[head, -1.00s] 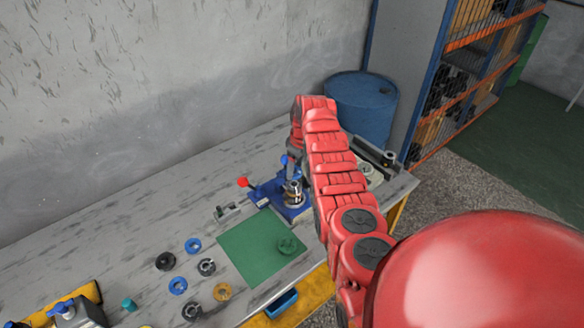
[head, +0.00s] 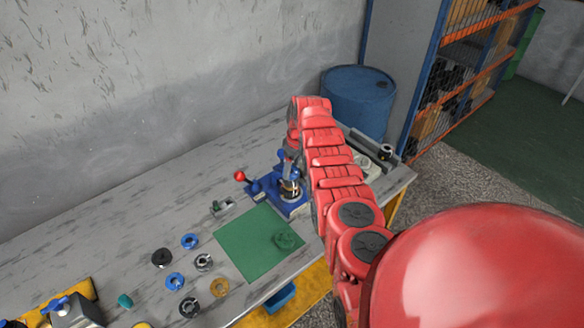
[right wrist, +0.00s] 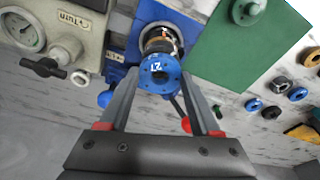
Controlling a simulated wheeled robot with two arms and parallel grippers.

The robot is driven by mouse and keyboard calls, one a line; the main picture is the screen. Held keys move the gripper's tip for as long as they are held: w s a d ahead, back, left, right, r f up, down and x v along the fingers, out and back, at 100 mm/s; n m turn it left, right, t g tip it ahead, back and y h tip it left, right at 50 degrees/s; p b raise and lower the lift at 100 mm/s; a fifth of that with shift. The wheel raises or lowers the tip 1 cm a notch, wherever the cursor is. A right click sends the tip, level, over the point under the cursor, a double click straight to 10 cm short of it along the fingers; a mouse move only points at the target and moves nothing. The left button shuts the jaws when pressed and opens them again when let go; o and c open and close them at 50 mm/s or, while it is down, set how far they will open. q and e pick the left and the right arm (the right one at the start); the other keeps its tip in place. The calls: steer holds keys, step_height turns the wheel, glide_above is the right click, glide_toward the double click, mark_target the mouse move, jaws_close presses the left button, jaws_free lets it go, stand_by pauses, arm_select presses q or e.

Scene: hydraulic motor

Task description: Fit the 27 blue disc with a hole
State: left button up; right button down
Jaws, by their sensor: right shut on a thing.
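The blue disc with a hole (right wrist: 160,73), marked 27, is between the fingers of my right gripper (right wrist: 160,82) in the right wrist view. My right gripper is shut on it. Behind the disc in that view is the metal shaft of the motor assembly (right wrist: 160,40), on a blue fixture (right wrist: 132,50). I cannot tell whether the disc touches the shaft. In the head view, the blue fixture (head: 268,192) stands on the bench, and my right gripper (head: 284,158) is above it, partly hidden by my arm. My left gripper is not in view.
A green mat (head: 250,240) with a green round part (head: 288,240) lies in front of the fixture. Several loose rings, including a blue ring (head: 190,241), lie to the left. A gauge unit (right wrist: 50,40) stands beside the fixture. A red-knobbed lever (head: 239,176) sticks out left.

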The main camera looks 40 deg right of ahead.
steer(key=shift+f+b, duration=0.6)
steer(key=shift+b, duration=0.4)
stand_by(1.3)
steer(key=shift+r, duration=0.35)
stand_by(0.4)
steer(key=shift+f+b, duration=0.5)
steer(key=shift+b, duration=0.15)
stand_by(0.3)
jaws_free()
stand_by(0.4)
steer(key=shift+r, duration=0.1)
